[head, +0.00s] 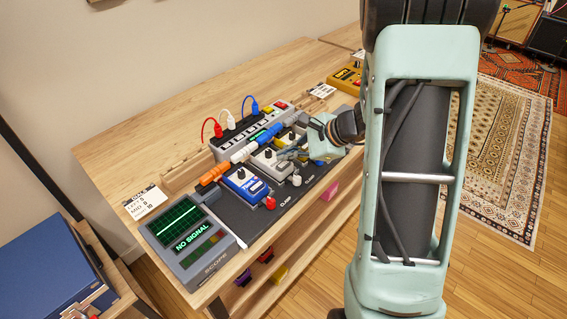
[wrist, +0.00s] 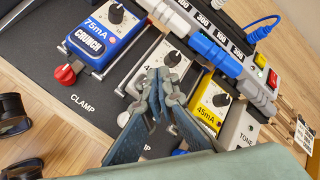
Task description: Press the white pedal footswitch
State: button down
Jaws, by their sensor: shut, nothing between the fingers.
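The white pedal (head: 266,158) sits on the dark board between the blue pedal and the yellow pedal. In the wrist view its upper face and black knob (wrist: 169,58) show, and my fingers cover its lower part, so its footswitch is hidden. My gripper (wrist: 162,78) is shut and empty, with its fingertips over the white pedal just below the knob. Whether they touch it I cannot tell. In the head view my gripper (head: 285,157) reaches in from the right over the lower half of the white pedal.
A blue pedal (wrist: 102,36) is left of it; a yellow pedal (wrist: 207,108) and a pale TONE pedal (wrist: 240,132) are right. Cable plugs and a power strip (head: 234,136) stand behind. A red clamp knob (head: 269,203) and white one (head: 296,180) stand in front. A NO SIGNAL scope (head: 187,235) is at left.

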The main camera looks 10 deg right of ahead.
aim_at(285, 165)
jog(key=shift+r+p, duration=1.55)
jog(key=shift+r, duration=0.9)
